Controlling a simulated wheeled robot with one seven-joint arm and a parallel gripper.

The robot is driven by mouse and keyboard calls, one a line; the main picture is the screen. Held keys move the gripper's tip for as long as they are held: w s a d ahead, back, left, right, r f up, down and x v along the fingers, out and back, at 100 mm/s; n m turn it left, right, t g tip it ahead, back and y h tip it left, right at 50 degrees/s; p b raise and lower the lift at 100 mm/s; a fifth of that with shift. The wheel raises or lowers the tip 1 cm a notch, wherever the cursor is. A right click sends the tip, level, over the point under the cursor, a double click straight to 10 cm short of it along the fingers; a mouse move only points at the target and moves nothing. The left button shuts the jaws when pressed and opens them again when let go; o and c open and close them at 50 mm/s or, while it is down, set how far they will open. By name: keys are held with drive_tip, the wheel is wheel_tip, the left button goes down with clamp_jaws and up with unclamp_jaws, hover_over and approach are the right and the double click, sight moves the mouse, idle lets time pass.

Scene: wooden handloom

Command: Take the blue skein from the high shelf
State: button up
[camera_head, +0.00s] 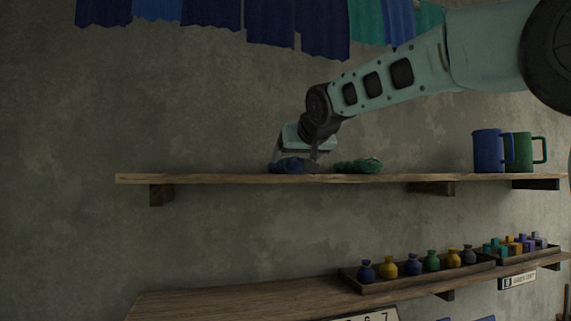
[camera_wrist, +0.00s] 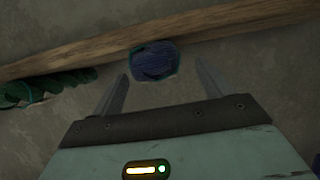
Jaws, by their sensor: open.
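The blue skein (camera_head: 287,166) lies on the high shelf (camera_head: 230,180), left of a green skein (camera_head: 358,166). In the wrist view the blue skein (camera_wrist: 154,60) sits at the shelf edge, just past the fingertips and roughly centred between them. The green skein (camera_wrist: 45,88) shows at the left there. My gripper (camera_wrist: 162,82) is open, with one finger to each side of the blue skein's line and nothing held. In the head view my gripper (camera_head: 295,158) is right at the blue skein; whether it touches cannot be told.
A blue mug (camera_head: 487,151) and a green mug (camera_head: 523,151) stand at the shelf's right. Blue and teal cloths (camera_head: 300,25) hang above. A lower shelf (camera_head: 220,303) holds a tray of small bottles (camera_head: 415,273) and a tray of coloured blocks (camera_head: 515,252). The high shelf's left end is clear.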

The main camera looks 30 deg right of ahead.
drive_tip(key=shift+p+x, duration=0.6)
drive_tip(key=shift+x, duration=1.7)
drive_tip(key=shift+d+r, duration=0.1)
drive_tip(key=shift+d, duration=0.05)
drive_tip(key=c, duration=1.1)
